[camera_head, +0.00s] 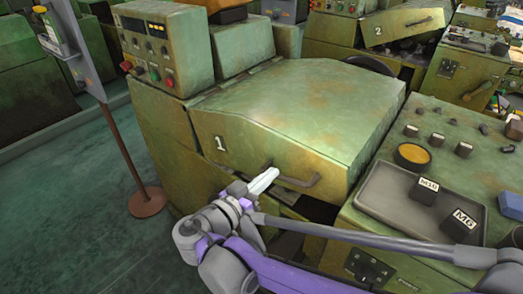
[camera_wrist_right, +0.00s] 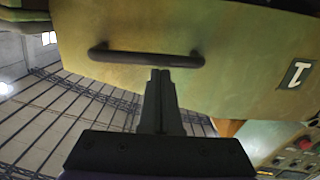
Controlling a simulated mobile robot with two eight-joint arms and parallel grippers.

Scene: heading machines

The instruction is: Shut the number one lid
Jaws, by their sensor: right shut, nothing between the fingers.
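The number one lid (camera_head: 300,110) is a worn green cover with a white "1" on its front face. It lies low over its machine, and a dark gap shows below its front edge at the right. A dark bar handle (camera_head: 305,183) runs along the front face. My right gripper (camera_head: 265,180) is shut and empty, with its fingertips at the left part of the handle. In the right wrist view the shut fingertips (camera_wrist_right: 162,72) are just by the handle (camera_wrist_right: 145,57); I cannot tell if they touch. My left gripper is not in view.
A control box (camera_head: 163,50) with buttons stands at the back left. At the right, a grey tray (camera_head: 385,200) holds blocks marked M10 and M6. A sign post (camera_head: 120,150) stands at the left. The number two machine (camera_head: 400,27) is behind. Green floor is clear at left.

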